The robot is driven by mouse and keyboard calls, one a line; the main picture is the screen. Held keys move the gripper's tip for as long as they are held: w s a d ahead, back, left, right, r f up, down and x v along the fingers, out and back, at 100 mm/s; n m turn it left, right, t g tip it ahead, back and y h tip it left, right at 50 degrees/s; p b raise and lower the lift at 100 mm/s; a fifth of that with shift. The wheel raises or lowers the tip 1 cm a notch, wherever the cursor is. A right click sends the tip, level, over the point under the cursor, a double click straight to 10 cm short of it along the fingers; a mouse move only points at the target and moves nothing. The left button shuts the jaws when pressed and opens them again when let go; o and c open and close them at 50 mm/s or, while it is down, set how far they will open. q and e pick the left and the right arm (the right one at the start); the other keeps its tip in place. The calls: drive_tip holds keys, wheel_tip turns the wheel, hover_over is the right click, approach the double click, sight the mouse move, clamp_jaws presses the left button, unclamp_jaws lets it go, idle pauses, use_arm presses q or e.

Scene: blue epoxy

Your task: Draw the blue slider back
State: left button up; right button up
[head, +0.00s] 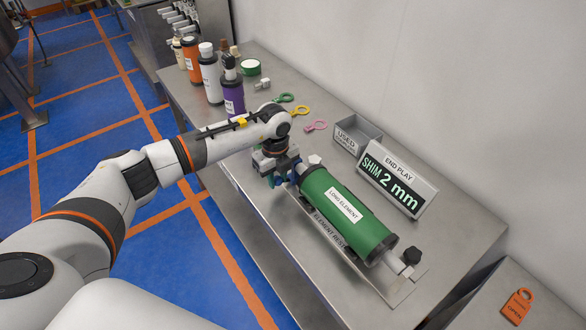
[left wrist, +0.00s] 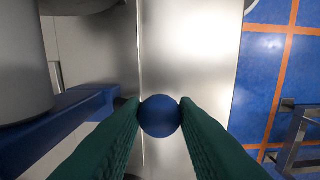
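The blue slider shows in the left wrist view as a round blue knob (left wrist: 160,116) with a blue bar (left wrist: 70,118) running off to the left. In the head view a small blue part of the slider (head: 296,172) shows at the near left end of the green cylinder labelled LONG ELEMENT (head: 335,205). My left gripper (head: 273,176) is at that end, above the steel bench. In the left wrist view its green fingers (left wrist: 160,104) press on both sides of the knob. My gripper hides most of the slider in the head view. My right gripper is not in view.
The cylinder lies on a rest plate on the steel bench (head: 460,232). Behind it stand a sign reading SHIM 2 mm (head: 392,185) and a grey USED SAMPLES bin (head: 350,140). Several bottles (head: 209,75) and coloured rings (head: 300,110) lie farther back.

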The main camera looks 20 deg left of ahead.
use_arm(q)
clamp_jaws()
drive_tip(key=shift+w+a+b, duration=0.45)
drive_tip(key=shift+a, duration=0.25)
drive_tip(key=shift+w+a+b, duration=0.4)
drive_tip(key=shift+a, duration=0.35)
drive_tip(key=shift+w+a+b, duration=0.45)
drive_tip(key=shift+a, duration=0.25)
drive_tip(key=o, duration=0.7)
unclamp_jaws()
drive_tip(key=shift+c, duration=0.2)
